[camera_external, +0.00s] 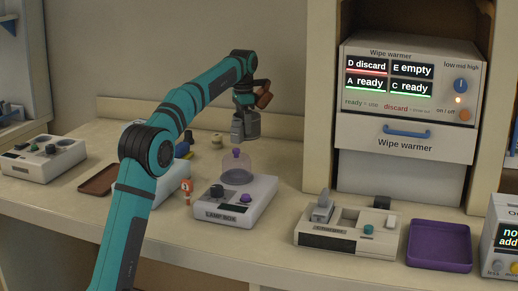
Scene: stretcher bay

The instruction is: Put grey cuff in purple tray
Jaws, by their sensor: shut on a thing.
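My gripper (244,112) hangs over the back of the counter, to the left of the wipe warmer. It is shut on a grey piece (245,129), which looks like the grey cuff, held in the air above and behind the lamp box. The fingertips are small and dark here, so the exact grip is hard to see. The purple tray (440,263) lies at the front right of the counter, well to the right of my gripper. It looks empty.
The lamp box (234,207) with a clear dome (238,171) stands below my gripper. A white slotted device (346,240) with upright parts stands left of the tray; a display unit (501,237) stands at its right. The wipe warmer (407,95) rises behind.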

